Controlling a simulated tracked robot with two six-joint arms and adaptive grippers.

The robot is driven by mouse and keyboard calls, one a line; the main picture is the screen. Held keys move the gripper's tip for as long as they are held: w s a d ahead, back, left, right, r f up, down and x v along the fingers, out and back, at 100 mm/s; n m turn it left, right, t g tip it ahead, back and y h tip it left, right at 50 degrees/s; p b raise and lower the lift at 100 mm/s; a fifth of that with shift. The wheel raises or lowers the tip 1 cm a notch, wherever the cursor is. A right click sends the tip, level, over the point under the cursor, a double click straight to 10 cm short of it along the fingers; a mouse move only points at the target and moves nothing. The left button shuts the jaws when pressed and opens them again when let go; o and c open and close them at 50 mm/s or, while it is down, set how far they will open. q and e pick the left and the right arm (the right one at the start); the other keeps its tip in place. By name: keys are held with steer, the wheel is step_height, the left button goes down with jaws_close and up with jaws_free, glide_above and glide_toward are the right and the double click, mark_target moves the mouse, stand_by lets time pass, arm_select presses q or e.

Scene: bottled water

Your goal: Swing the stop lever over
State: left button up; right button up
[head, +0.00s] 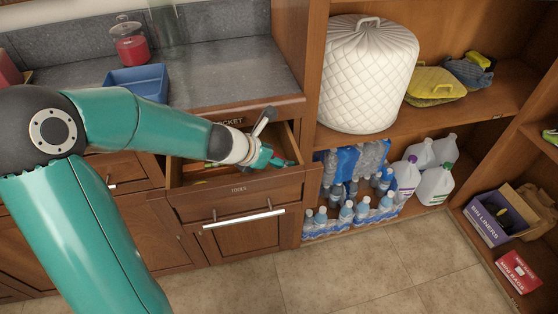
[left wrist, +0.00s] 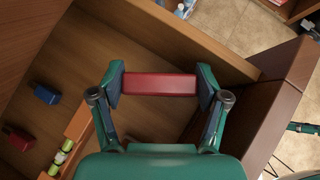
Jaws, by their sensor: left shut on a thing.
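The bar lies across the picture over the drawer's wooden interior. I cannot tell whether it is fixed to anything, and I can make out no clear stop lever. In the head view the bar is hidden by the gripper. My right gripper is not in view.
The drawer also holds a blue piece (left wrist: 46,94), a red piece (left wrist: 18,138) and a green-and-white cylinder (left wrist: 62,158). The counter (head: 220,80) carries a blue tray (head: 138,82). Water bottles (head: 347,212) stand on the low shelf at right. The tiled floor (head: 345,262) is clear.

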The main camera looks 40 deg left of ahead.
arm_select(q)
steer(key=shift+a, duration=0.1)
steer(key=o, duration=1.2)
steer(key=shift+s, duration=0.1)
steer(key=shift+c, duration=0.2)
steer(key=shift+r, duration=0.15)
steer(key=d+v, duration=0.1)
steer(key=v, duration=0.6)
steer(key=shift+s+a+r, duration=0.15)
steer(key=shift+s+a, duration=0.2)
steer(key=shift+a, duration=0.15)
